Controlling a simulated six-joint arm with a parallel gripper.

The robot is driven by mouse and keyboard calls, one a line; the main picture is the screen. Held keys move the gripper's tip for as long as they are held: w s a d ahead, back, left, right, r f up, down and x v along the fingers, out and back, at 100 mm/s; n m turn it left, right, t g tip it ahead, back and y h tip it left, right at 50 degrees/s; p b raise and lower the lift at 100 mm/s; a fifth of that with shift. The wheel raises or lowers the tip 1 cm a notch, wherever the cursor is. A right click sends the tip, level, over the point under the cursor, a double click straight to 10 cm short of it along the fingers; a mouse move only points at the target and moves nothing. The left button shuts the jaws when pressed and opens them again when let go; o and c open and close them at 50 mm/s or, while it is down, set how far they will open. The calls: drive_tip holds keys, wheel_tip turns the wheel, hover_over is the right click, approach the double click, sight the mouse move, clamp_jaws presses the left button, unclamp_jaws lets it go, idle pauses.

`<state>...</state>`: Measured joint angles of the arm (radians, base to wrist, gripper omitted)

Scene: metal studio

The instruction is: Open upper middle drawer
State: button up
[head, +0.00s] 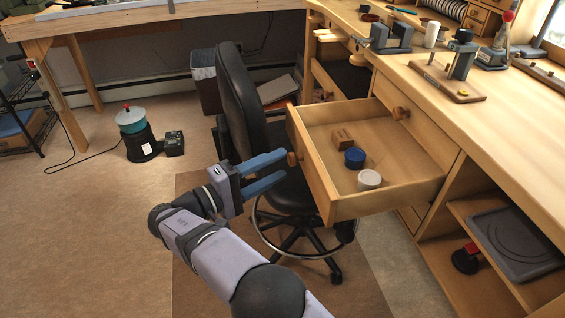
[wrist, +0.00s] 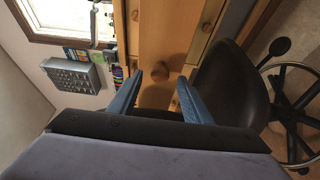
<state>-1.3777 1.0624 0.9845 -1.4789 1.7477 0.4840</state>
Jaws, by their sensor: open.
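Under the bench top, a wooden drawer (head: 326,190) stands pulled far out. Its round knob (head: 292,158) is by my gripper's fingertips. I cannot tell from the labels which one is the upper middle drawer. My gripper (head: 284,166) is open, with blue fingers pointing at the pulled-out drawer's front. In the wrist view, a knob (wrist: 177,62) shows just beyond my gripper (wrist: 171,77), roughly between the fingertips. Contact cannot be told.
The open drawer holds a small wooden block (head: 343,139), a blue jar (head: 354,157) and a white jar (head: 369,180). A black chair (head: 245,110) stands close behind my gripper. Tools stand on the bench (head: 520,130).

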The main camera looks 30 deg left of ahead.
drive_tip(key=v, duration=0.4)
drive_tip(key=shift+s, duration=0.1)
idle(0.4)
